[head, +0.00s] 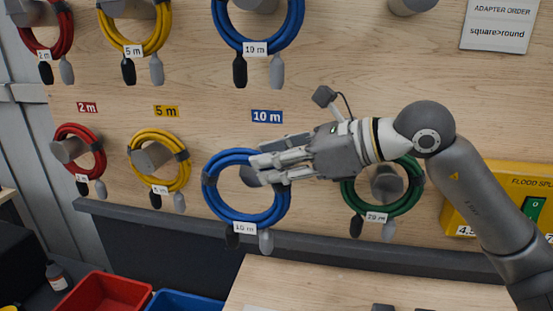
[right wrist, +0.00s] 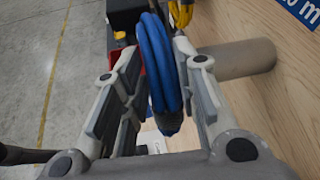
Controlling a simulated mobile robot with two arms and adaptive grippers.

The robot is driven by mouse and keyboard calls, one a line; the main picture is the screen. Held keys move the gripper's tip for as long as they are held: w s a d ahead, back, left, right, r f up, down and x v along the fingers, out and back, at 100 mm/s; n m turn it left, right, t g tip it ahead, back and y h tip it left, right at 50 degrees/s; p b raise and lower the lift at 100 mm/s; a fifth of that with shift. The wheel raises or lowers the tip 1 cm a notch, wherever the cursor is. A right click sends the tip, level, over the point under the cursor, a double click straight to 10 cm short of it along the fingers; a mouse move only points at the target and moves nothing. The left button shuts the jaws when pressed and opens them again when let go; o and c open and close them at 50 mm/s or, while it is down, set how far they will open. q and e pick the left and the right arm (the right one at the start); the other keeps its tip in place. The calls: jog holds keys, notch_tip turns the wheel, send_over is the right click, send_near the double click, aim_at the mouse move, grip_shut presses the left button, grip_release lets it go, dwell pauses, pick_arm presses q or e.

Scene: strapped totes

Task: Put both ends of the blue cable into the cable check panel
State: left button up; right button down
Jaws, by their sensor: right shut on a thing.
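The lower blue cable (head: 212,201) is a coil with a white 10 m tag, around a grey peg (head: 248,176) on the wooden board. Its black end (head: 232,239) and grey end (head: 266,241) hang below the coil. My right gripper (head: 266,170) is shut on the coil's upper right part. In the right wrist view the blue strands (right wrist: 157,62) lie between the fingers of my right gripper (right wrist: 160,95), beside the peg (right wrist: 240,58). Another blue coil (head: 298,28) hangs above, untouched. I see no cable check panel. My left gripper is out of view.
Red (head: 66,140), yellow (head: 136,145) and green (head: 410,200) coils hang on neighbouring pegs; my right arm passes in front of the green one. A yellow box (head: 490,180) is at right. Below are a dark ledge (head: 160,220), a red bin (head: 110,292) and a wooden table (head: 290,285).

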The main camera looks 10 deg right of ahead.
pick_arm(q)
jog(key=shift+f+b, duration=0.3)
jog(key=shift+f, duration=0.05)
pick_arm(e)
jog(key=shift+s+a+r, duration=0.15)
jog(key=shift+s+a, duration=0.1)
jog(key=shift+s, duration=0.3)
jog(key=shift+s+a+r, duration=0.1)
jog(key=shift+s+a, duration=0.1)
jog(key=shift+s, duration=0.35)
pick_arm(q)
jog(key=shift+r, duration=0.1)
